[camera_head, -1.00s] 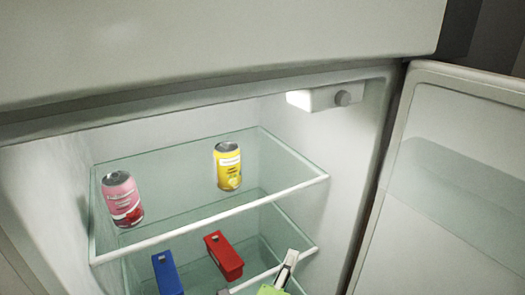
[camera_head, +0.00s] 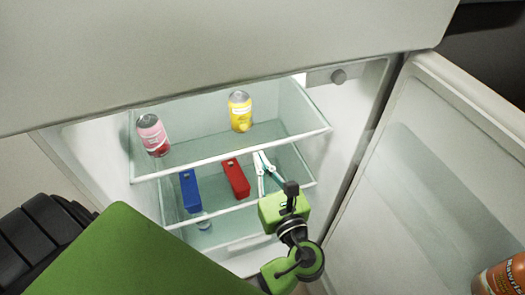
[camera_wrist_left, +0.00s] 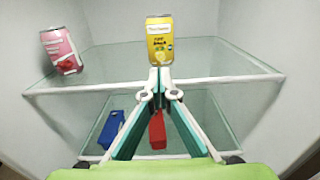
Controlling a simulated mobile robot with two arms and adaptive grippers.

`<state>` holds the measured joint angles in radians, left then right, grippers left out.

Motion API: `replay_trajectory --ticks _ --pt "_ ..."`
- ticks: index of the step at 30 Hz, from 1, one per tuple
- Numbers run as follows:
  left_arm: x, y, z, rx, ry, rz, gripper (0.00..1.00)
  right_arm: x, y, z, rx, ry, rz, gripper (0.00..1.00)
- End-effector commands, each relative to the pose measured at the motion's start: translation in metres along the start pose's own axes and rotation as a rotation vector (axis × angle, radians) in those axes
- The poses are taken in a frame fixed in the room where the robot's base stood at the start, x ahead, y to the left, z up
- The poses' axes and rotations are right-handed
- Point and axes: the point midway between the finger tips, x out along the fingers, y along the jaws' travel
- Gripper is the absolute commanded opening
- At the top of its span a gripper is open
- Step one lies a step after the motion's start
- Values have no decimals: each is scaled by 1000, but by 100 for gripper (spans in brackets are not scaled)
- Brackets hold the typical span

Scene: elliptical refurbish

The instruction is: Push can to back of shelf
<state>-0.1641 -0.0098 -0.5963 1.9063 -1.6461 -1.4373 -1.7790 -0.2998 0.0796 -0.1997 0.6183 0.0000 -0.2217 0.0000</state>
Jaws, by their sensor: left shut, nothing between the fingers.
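A yellow can (camera_head: 240,112) stands upright on the upper glass shelf (camera_head: 200,147) of the open fridge. A pink can (camera_head: 153,136) stands on its left part, closer to the front edge. In the left wrist view the yellow can (camera_wrist_left: 160,42) is straight ahead beyond the fingertips, and the pink can (camera_wrist_left: 62,50) is at the left. My left gripper (camera_head: 260,158) is shut and empty, with its fingers pointing into the fridge near the front edge of the upper shelf. I cannot tell that it touches either can. My right gripper is not in view.
A blue box (camera_head: 190,190) and a red box (camera_head: 236,179) are on the lower shelf. The open fridge door (camera_head: 430,180) stands at the right, with an orange container (camera_head: 503,275) at its lower corner. The upper shelf is clear between the cans.

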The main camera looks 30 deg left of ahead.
Motion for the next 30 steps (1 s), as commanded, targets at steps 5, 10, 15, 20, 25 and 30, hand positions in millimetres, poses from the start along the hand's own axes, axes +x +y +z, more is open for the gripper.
replay_trajectory --ticks 5,10,15,20,25,30 --pt "40 0 3 1 -6 0 0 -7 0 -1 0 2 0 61" --pt "75 0 2 -1 -3 -1 0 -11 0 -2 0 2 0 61" --pt "101 0 2 -1 -1 -2 0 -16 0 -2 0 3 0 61" --pt "114 -1 0 -2 1 -3 0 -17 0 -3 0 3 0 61" --pt "117 -1 -1 -3 2 -3 0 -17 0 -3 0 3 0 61" --pt "116 -1 -1 -3 2 -3 0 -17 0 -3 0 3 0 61"
